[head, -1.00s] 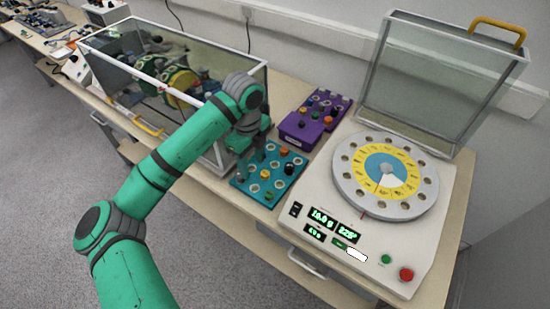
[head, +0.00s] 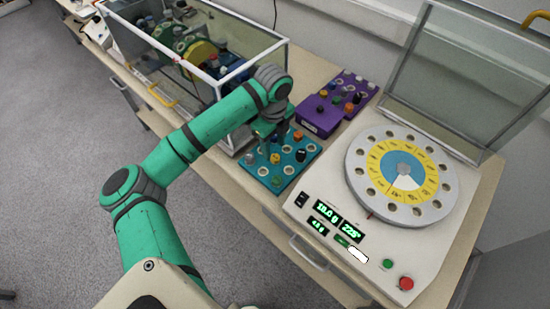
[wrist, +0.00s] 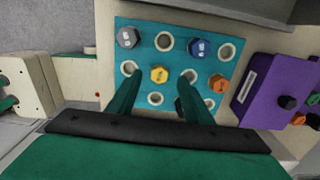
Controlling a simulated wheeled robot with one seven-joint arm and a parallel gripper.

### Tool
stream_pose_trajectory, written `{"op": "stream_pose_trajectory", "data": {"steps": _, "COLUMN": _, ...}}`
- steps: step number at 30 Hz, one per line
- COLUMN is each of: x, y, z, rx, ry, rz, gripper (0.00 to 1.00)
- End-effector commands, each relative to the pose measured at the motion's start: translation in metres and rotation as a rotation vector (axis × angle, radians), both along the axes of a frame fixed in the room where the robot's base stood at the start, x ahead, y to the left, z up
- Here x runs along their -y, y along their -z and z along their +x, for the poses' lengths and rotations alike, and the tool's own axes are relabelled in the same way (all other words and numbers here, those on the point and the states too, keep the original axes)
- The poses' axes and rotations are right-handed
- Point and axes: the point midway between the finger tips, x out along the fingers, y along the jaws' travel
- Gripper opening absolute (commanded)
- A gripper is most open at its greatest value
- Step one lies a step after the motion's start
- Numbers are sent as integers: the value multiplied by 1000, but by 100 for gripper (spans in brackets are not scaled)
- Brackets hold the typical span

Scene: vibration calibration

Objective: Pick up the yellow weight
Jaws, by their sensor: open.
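The yellow weight (wrist: 159,74) sits in a hole of the teal tray (wrist: 192,22), and in the wrist view it lies between and beyond my open fingertips. It also shows in the head view (head: 275,158) as a small yellow knob. My gripper (wrist: 158,92) is open and empty above the tray, its fingers pointing at it on either side of the yellow weight. A dark weight beside the right finger is partly hidden.
The purple tray (head: 314,121) with several weights stands just right of the teal tray. The white balancing machine (head: 304,202) with its numbered disc (head: 432,211) and raised clear cover is farther right. A glass-walled case (head: 258,49) stands close on the left.

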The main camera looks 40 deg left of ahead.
Motion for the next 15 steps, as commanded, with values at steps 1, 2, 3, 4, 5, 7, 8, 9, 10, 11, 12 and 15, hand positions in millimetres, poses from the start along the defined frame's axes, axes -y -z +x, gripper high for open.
{"op": "stream_pose_trajectory", "data": {"steps": 1, "x": -1, "y": 8, "z": -1, "rx": -2, "ry": -1, "rz": 0, "gripper": 46}}
{"op": "stream_pose_trajectory", "data": {"steps": 2, "x": -1, "y": 13, "z": -1, "rx": -2, "ry": 0, "rz": 0, "gripper": 46}}
{"op": "stream_pose_trajectory", "data": {"steps": 3, "x": -1, "y": 18, "z": -2, "rx": -2, "ry": 0, "rz": 0, "gripper": 46}}
{"op": "stream_pose_trajectory", "data": {"steps": 4, "x": -1, "y": 23, "z": -2, "rx": -2, "ry": 1, "rz": -1, "gripper": 46}}
{"op": "stream_pose_trajectory", "data": {"steps": 5, "x": -1, "y": 26, "z": -2, "rx": -1, "ry": 1, "rz": -1, "gripper": 46}}
{"op": "stream_pose_trajectory", "data": {"steps": 7, "x": -1, "y": 34, "z": -2, "rx": -2, "ry": 0, "rz": -1, "gripper": 46}}
{"op": "stream_pose_trajectory", "data": {"steps": 8, "x": -1, "y": 36, "z": -2, "rx": -2, "ry": 0, "rz": -1, "gripper": 46}}
{"op": "stream_pose_trajectory", "data": {"steps": 9, "x": -1, "y": 38, "z": -1, "rx": -1, "ry": 0, "rz": 0, "gripper": 46}}
{"op": "stream_pose_trajectory", "data": {"steps": 10, "x": -1, "y": 40, "z": -1, "rx": 0, "ry": 0, "rz": 0, "gripper": 46}}
{"op": "stream_pose_trajectory", "data": {"steps": 11, "x": -1, "y": 40, "z": -1, "rx": 0, "ry": 0, "rz": 0, "gripper": 46}}
{"op": "stream_pose_trajectory", "data": {"steps": 12, "x": -2, "y": 41, "z": -1, "rx": 0, "ry": 0, "rz": 0, "gripper": 46}}
{"op": "stream_pose_trajectory", "data": {"steps": 15, "x": -1, "y": 41, "z": -1, "rx": 0, "ry": 0, "rz": 0, "gripper": 46}}
